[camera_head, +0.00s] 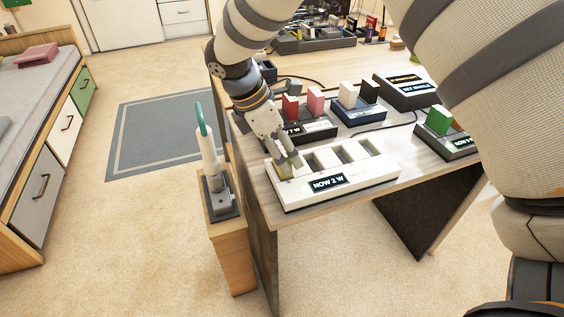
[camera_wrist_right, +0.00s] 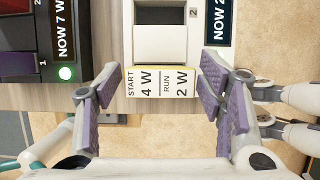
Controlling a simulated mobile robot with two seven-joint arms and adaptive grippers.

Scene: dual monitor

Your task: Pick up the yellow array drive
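The yellow array drive (camera_head: 284,170) sits in the left end slot of a white dock (camera_head: 350,181) whose display reads "NOW 2 W". In the right wrist view the drive (camera_wrist_right: 160,82) shows a pale label reading "START 4 W, RUN 2 W", with a thin yellow edge. My right gripper (camera_head: 289,160) is above that end of the dock. Its purple-padded fingers (camera_wrist_right: 160,88) are open, one on each side of the drive, with small gaps visible in the wrist view. The fingers partly hide the drive in the head view. My left gripper is not in view.
Behind stand a dark dock with red and pink drives (camera_head: 315,102), a blue dock with a white drive (camera_head: 348,95), and a black box (camera_head: 405,90). A green drive (camera_head: 439,120) is at the right. A small wooden stand (camera_head: 229,250) holds a green-handled device (camera_head: 207,150).

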